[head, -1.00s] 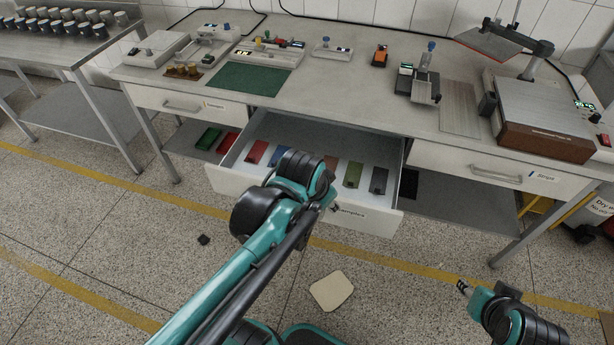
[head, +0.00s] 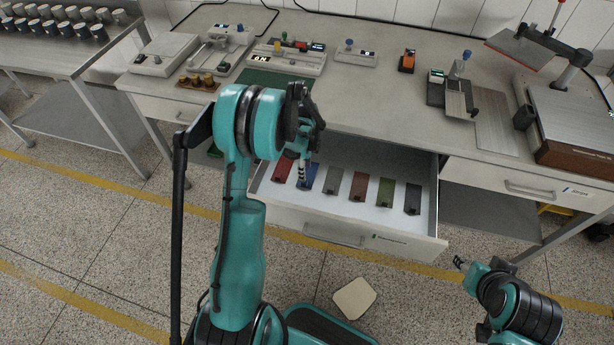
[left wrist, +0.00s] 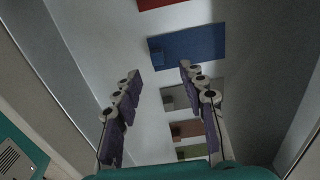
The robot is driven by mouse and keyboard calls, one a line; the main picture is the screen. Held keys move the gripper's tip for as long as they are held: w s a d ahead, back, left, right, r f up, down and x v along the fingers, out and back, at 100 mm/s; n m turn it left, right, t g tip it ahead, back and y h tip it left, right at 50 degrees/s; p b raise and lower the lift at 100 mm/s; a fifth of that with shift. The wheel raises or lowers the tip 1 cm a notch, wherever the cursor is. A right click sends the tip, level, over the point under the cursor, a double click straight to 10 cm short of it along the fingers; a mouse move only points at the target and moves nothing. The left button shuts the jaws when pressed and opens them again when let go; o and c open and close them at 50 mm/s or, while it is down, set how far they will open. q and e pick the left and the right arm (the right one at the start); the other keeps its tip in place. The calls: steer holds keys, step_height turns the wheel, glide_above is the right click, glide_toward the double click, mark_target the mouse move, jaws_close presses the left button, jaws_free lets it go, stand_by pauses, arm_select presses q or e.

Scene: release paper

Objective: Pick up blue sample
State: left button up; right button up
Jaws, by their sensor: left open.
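The blue sample (head: 308,178) is a flat blue piece lying in the open drawer (head: 340,232), between a red and a grey-green sample. In the left wrist view the blue sample (left wrist: 192,47) lies flat just beyond the fingertips, with a small raised block at its left end. My left gripper (head: 303,172) is over the drawer, pointing down at the blue sample and partly covering it. Its two fingers (left wrist: 161,74) are apart with nothing between them. My right gripper (head: 462,263) is at the lower right, away from the drawer; its jaws are too small to read.
A red sample (head: 283,168) is left of the blue one; grey-green (head: 333,180), brown (head: 359,186), green (head: 386,191) and dark (head: 412,198) samples lie to the right. The worktop (head: 385,100) with its instruments overhangs the drawer's back.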

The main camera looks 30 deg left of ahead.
mark_target(308, 173)
arm_select(q)
steer(key=f+b, duration=0.1)
steer(key=f, duration=0.2)
steer(key=f+b, duration=0.2)
steer(key=f, duration=0.1)
steer(key=shift+s+f, duration=0.2)
steer(key=shift+f, duration=0.2)
steer(key=shift+r, duration=0.1)
steer(key=shift+c, duration=0.3)
jaws_close()
